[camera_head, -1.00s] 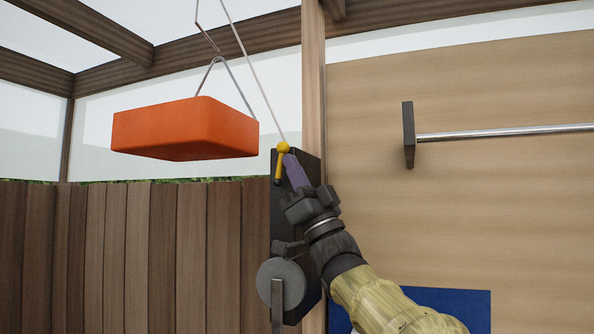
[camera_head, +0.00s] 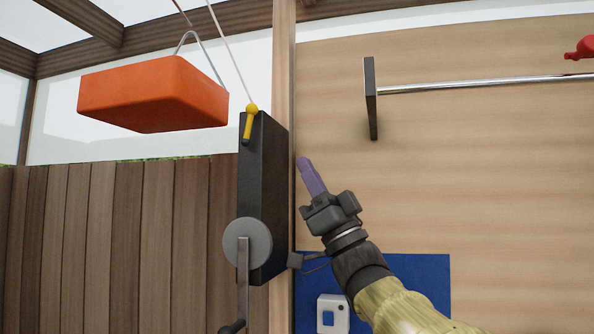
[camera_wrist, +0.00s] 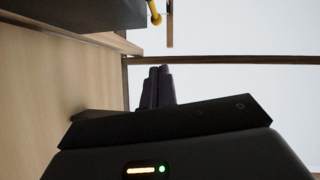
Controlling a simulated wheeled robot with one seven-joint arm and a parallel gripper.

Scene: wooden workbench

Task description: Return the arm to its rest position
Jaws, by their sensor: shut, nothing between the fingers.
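My gripper (camera_head: 303,162) is in the middle of the head view, its purple fingers together and empty, pointing up and to the left. It stands to the right of a black winch box (camera_head: 262,190) on a wooden post, apart from it as far as the view shows. In the wrist view the purple fingers (camera_wrist: 158,70) are also closed together, with nothing between them. My arm reaches up from the bottom right of the head view.
An orange block (camera_head: 150,95) hangs from a line at the upper left. The winch box has a yellow lever (camera_head: 249,125) and a crank (camera_head: 243,280). A metal rail (camera_head: 480,84) crosses the wooden wall at right. A blue panel (camera_head: 410,285) holds a white switch box (camera_head: 333,313).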

